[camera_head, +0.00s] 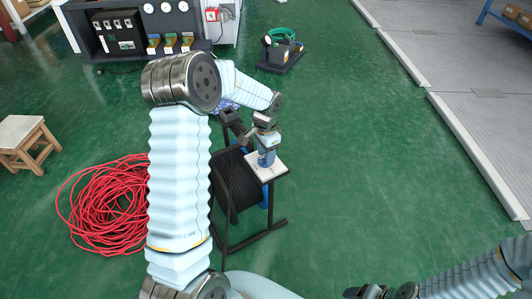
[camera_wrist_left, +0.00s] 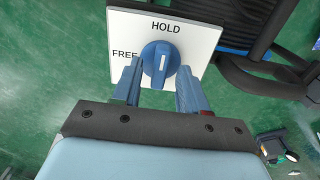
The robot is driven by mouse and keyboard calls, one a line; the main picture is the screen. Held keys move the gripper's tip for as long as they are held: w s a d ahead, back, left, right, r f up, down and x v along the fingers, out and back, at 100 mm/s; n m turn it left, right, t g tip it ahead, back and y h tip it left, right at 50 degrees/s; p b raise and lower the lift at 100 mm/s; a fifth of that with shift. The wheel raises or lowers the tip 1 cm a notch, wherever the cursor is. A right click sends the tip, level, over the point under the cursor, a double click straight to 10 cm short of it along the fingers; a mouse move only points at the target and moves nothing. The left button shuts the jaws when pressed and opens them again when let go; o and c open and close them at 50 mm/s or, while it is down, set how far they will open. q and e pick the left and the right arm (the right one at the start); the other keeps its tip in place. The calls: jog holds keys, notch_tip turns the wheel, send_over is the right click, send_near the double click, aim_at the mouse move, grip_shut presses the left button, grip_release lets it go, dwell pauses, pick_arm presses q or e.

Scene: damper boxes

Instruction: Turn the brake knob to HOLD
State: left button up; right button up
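The brake knob (camera_wrist_left: 161,65) is round and blue with a raised grip and a white mark. It sits on a white plate (camera_wrist_left: 205,42) lettered HOLD at the top and FREE at the left. The white mark points up towards HOLD. My left gripper (camera_wrist_left: 159,68) is open, its blue fingers on either side of the knob; I cannot tell whether they touch it. In the head view the left gripper (camera_head: 267,158) is over the plate (camera_head: 282,165) and hides the knob. My right gripper (camera_head: 370,292) is at the bottom edge, partly cut off.
The plate is on a black stand (camera_head: 250,238) with a reel of dark cable (camera_head: 236,182). A coil of red cable (camera_head: 105,208) lies on the floor at left, near a wooden stool (camera_head: 22,140). The green floor to the right is clear.

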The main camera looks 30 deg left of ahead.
pick_arm(q)
notch_tip(320, 180, up, 14)
jog(key=shift+p, duration=0.35)
jog(key=shift+f, duration=0.15)
dwell(0.5)
